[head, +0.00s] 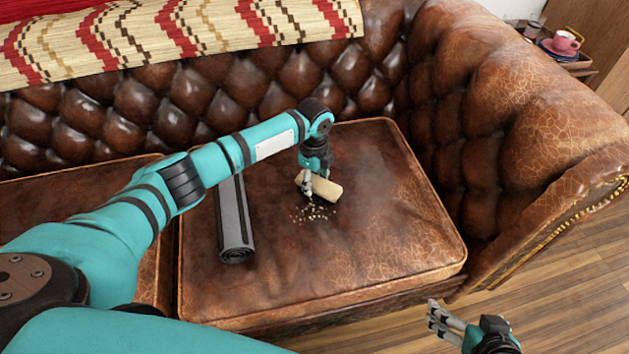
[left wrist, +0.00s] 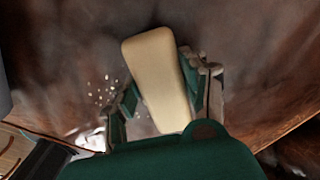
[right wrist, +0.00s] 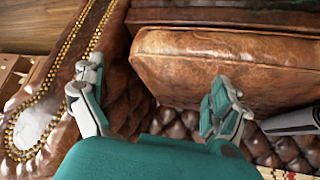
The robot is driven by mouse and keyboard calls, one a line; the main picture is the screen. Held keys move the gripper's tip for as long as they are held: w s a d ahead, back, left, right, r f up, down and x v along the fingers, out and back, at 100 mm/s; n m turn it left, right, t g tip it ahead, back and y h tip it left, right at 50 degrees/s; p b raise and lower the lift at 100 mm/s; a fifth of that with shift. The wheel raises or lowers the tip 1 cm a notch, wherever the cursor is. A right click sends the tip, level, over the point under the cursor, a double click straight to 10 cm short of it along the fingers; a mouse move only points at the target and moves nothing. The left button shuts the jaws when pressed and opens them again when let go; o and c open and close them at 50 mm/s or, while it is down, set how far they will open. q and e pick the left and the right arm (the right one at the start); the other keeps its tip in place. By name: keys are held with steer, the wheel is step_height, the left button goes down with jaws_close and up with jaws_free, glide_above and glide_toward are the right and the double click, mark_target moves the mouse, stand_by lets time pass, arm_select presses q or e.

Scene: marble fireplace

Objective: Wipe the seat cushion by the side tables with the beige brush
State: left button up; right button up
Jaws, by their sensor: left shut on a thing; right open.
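The beige brush (head: 322,187) is held in my left gripper (head: 308,183), low over the seat cushion (head: 365,220). The brush also fills the middle of the left wrist view (left wrist: 158,80), between the two fingers. I cannot tell whether it touches the leather. A patch of pale crumbs (head: 313,213) lies on the cushion just in front of the brush. The crumbs show left of the brush in the left wrist view (left wrist: 103,92). My right gripper (head: 440,322) is open and empty, low in front of the sofa's right end, off the cushion.
A rolled dark grey mat (head: 235,222) lies on the cushion left of the crumbs. The tufted armrest (head: 530,120) rises on the right. A side table with a pink cup (head: 565,42) stands beyond it. A patterned woven throw (head: 170,35) covers the backrest.

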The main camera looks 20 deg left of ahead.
mark_target(311, 205)
arm_select(q)
steer(key=shift+s+a+p, duration=0.3)
steer(key=shift+a+p, duration=0.1)
steer(key=shift+p, duration=0.05)
steer(key=shift+s+a+p, duration=0.2)
steer(key=shift+a+p, duration=0.1)
steer(key=shift+p, duration=0.15)
steer(key=shift+s+d+r+p, duration=0.25)
steer(key=shift+s+p, duration=0.1)
steer(key=shift+p, duration=0.35)
arm_select(e)
steer(key=s+d+f+g+h, duration=0.1)
steer(key=s+d+f+g, duration=0.1)
steer(key=s+g, duration=0.4)
arm_select(q)
steer(key=shift+s+d+p, duration=0.25)
steer(key=shift+s+p, duration=0.15)
steer(key=shift+p, duration=0.1)
steer(key=shift+s+d+f, duration=0.1)
steer(key=shift+s+f, duration=0.05)
steer(key=shift+f, duration=0.05)
steer(key=shift+s+d+f+p, duration=0.1)
steer(key=shift+s+d+p, duration=0.05)
steer(key=shift+s+p, duration=0.15)
steer(key=shift+s+d+f+p, duration=0.15)
steer(key=shift+s+d+p, duration=0.3)
steer(key=shift+s+p, duration=0.25)
arm_select(e)
step_height(311, 205, down, 8)
steer(key=t, duration=0.1)
